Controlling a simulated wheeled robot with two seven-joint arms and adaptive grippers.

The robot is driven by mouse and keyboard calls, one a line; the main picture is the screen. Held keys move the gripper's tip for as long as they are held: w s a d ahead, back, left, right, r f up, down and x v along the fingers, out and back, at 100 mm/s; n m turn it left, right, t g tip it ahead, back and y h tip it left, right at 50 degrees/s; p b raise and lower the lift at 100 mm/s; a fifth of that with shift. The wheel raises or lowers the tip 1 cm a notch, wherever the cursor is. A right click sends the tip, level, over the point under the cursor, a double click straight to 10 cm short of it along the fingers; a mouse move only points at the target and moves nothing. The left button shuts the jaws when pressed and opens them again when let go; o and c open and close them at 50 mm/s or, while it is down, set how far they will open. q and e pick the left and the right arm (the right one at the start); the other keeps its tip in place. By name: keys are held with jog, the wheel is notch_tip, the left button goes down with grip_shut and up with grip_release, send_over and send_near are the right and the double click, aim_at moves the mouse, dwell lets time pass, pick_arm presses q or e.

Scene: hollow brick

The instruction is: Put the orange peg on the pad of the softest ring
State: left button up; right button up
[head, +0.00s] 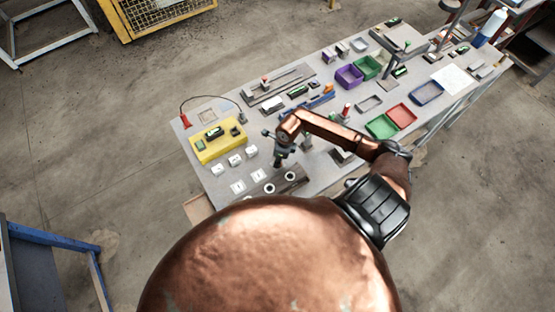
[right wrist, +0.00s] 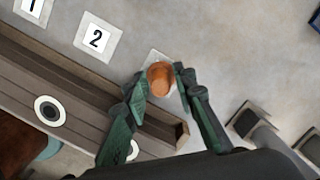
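The orange peg (right wrist: 160,80) shows between the fingertips of my right gripper (right wrist: 160,82) in the right wrist view. The fingers appear to touch its sides. A pale square pad (right wrist: 152,57) is behind the peg, mostly covered; whether the peg rests on it cannot be told. Pads marked 1 (right wrist: 33,8) and 2 (right wrist: 97,38) lie to its left. Black-and-white rings (right wrist: 49,110) sit on a brown bar; another ring (right wrist: 132,150) is partly behind a finger. In the head view my right gripper (head: 278,163) points down beyond the rings (head: 290,176). My left gripper is out of view.
A yellow block (head: 217,143) with small parts and several white pieces (head: 251,151) stand left of my right gripper. Grey blocks (right wrist: 248,120) lie right of it. Red (head: 401,116) and green (head: 382,126) trays are farther right on the table.

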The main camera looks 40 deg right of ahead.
aim_at(281, 165)
jog(key=shift+o, duration=0.9)
jog(key=shift+r, duration=0.1)
jog(key=shift+d+r, duration=0.1)
jog(key=shift+r, duration=0.2)
notch_tip(281, 165, up, 11)
jog(key=s+b, duration=0.1)
jog(key=shift+s+d+r+b, duration=0.2)
jog(key=shift+d+b, duration=0.2)
jog(key=shift+d, duration=0.05)
jog(key=shift+a+f, duration=0.1)
